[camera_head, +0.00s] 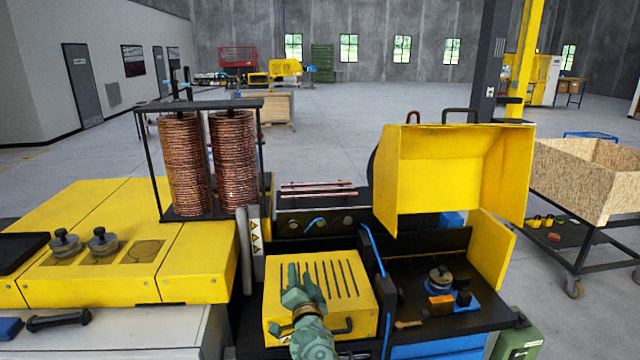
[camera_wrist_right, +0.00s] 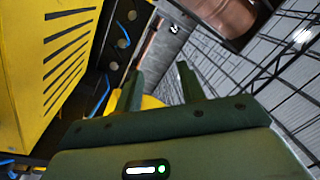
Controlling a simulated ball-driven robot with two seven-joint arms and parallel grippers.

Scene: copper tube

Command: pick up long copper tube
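Long thin copper tubes (camera_head: 318,188) lie roughly level on a dark rack behind the yellow slotted box, in the head view. My right gripper (camera_head: 303,286) is green and in front of them, over the slotted box. In the right wrist view its two fingers (camera_wrist_right: 158,88) are apart with nothing held between them. A copper-coloured tube (camera_wrist_right: 148,42) shows beyond the fingertips there, apart from them. My left gripper is not in view.
The yellow slotted box (camera_head: 350,285) lies under my right gripper. Two tall copper coils (camera_head: 183,165) stand in a black frame left of the rack. A raised yellow hood (camera_head: 430,175) stands at the right. A wooden crate (camera_head: 575,180) is further right.

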